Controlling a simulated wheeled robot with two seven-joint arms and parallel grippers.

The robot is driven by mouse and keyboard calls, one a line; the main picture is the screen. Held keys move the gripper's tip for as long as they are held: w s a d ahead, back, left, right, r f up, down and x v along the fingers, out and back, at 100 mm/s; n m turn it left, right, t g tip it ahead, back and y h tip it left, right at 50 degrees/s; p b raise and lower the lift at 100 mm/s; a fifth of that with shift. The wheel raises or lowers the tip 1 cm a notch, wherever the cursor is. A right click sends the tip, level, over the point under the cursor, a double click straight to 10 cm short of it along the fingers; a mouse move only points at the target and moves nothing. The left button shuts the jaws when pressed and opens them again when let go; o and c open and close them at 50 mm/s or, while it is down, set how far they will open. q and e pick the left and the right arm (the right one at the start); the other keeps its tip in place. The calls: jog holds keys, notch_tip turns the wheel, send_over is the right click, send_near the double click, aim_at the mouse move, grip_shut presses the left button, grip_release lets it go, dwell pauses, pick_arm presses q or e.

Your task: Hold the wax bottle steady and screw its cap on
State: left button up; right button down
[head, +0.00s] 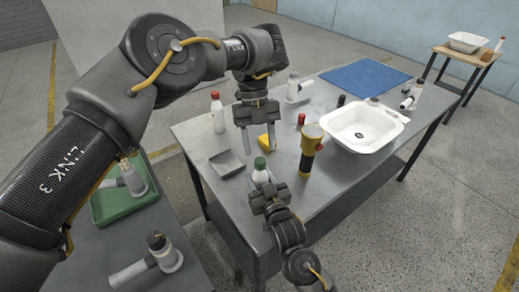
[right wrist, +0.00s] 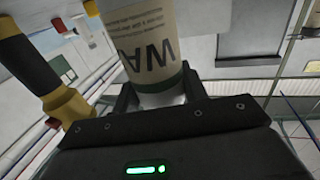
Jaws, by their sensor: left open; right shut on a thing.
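My right gripper (head: 267,189) is shut on the bottle from the near side. The right wrist view shows the bottle's pale label with large letters (right wrist: 150,55) between the dark fingers; the cap is out of sight there.
A yellow and black tool (head: 311,152) stands close right of the bottle. A grey square tray (head: 227,164) lies to the left. A red-capped bottle (head: 217,114), a white tub shell (head: 364,128) and a blue mat (head: 364,76) are on the same table (head: 322,192).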

aim_at(260, 160)
pick_arm(q)
jog(key=shift+r, duration=0.15)
jog(key=shift+c, duration=0.4)
jog(key=shift+w+a+r, duration=0.1)
jog(key=shift+r, duration=0.05)
jog(key=r+n+t, duration=0.1)
jog(key=n, duration=0.5)
jog(key=s+r+n+t, duration=0.1)
jog(key=n, duration=0.5)
jog(key=s+d+r+n+t, duration=0.1)
jog(key=n, duration=0.5)
jog(key=shift+s+y, duration=0.1)
jog(key=shift+y, duration=0.3)
jog(key=n, duration=0.1)
jog(key=w+n+t, duration=0.1)
jog(key=shift+a+f+n, duration=0.1)
jog(key=shift+a+n, duration=0.15)
jog(key=shift+n, duration=0.15)
jog(key=shift+w+n, duration=0.1)
jog(key=shift+n, duration=0.5)
jog(key=shift+f, duration=0.1)
jog(key=shift+f, duration=3.95)
